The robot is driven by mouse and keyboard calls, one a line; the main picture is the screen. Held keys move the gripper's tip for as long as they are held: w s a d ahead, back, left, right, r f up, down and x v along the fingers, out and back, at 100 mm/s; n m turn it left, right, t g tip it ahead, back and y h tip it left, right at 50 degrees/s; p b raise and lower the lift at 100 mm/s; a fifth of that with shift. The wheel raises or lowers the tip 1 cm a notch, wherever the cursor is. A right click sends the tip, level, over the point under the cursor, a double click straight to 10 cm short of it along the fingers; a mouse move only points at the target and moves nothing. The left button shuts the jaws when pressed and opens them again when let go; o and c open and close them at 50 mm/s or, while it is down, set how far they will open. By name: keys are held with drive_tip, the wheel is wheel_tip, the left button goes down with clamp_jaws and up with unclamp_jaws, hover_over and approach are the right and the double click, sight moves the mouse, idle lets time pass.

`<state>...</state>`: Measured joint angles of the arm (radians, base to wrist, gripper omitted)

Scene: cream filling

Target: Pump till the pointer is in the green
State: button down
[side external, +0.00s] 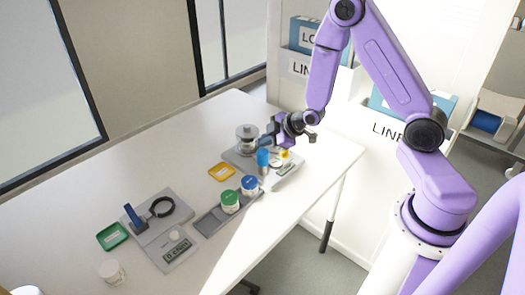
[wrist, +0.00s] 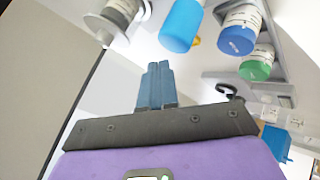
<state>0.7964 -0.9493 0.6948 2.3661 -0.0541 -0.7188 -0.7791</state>
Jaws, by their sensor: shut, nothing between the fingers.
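The pump station is a grey plate (side external: 287,173) at the table's right part. On it stand a blue cylinder (side external: 263,158), which looks like the pump head, and a small white dial (side external: 286,155) with a yellow patch. The dial's pointer is too small to read. The blue cylinder also shows in the wrist view (wrist: 182,25), ahead of the fingers and to their right. My gripper (side external: 267,142) is close above the blue cylinder in the side view. In the wrist view its blue fingers (wrist: 157,68) are together and empty, apart from the cylinder.
A clear jar (side external: 247,138) stands at the plate's left, close to my gripper. Green-lidded (side external: 230,201) and blue-lidded (side external: 249,185) jars stand in a grey tray nearby. A yellow tray (side external: 222,172), a scale (side external: 176,250) and a green tray (side external: 112,236) lie left. The table's back left is clear.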

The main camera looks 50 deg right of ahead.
sight(265, 153)
wheel_tip(265, 153, up, 6)
idle(0.8)
idle(2.7)
drive_tip(key=shift+d+f+m+h, duration=0.15)
drive_tip(key=shift+f+m, duration=0.85)
drive_tip(key=shift+m, duration=2.2)
drive_tip(key=shift+a+f+m+h, duration=0.15)
drive_tip(key=shift+f+m, duration=0.85)
drive_tip(key=shift+m, duration=2.2)
drive_tip(key=shift+d+f+m+h, duration=0.15)
drive_tip(key=shift+f+m, duration=0.85)
drive_tip(key=shift+m, duration=2.2)
drive_tip(key=shift+f, duration=0.1)
